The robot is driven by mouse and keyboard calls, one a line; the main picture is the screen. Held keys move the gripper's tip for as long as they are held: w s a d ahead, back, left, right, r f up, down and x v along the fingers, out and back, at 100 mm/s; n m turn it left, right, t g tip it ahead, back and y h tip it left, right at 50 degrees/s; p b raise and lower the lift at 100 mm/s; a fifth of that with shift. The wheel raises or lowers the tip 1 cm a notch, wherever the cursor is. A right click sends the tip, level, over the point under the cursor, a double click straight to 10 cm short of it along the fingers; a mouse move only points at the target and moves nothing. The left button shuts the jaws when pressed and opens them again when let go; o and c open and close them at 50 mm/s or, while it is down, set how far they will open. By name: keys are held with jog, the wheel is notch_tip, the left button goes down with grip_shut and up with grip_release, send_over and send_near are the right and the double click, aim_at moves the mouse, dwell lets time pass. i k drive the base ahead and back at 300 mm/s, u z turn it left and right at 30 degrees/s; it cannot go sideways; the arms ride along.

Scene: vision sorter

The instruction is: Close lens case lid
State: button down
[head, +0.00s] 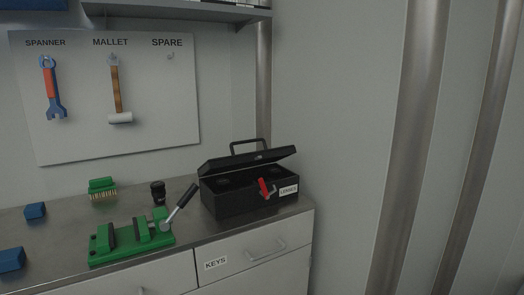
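The black lens case (242,201) stands at the right end of the metal bench in the head view, with a white label on its front that seems to read "LENSES". Its lid (246,160) is partly raised, hinged at the back, with a handle on top. A dark gap shows between lid and box, with dark round shapes inside that are hard to make out. A red latch (264,188) is on the front of the case. My gripper is not in this view.
A green vise (131,238) with a raised lever (181,202) stands left of the case. A black cylinder (158,192), a green brush (102,187) and blue blocks (35,211) are also on the bench (70,222). A drawer labelled KEYS (255,257) is below. A tool board (105,95) hangs behind.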

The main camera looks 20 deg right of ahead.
aim_at(213, 166)
jog(key=k, duration=1.45)
jog(key=u, duration=1.4)
jog(key=i, duration=1)
jog(key=z, duration=0.1)
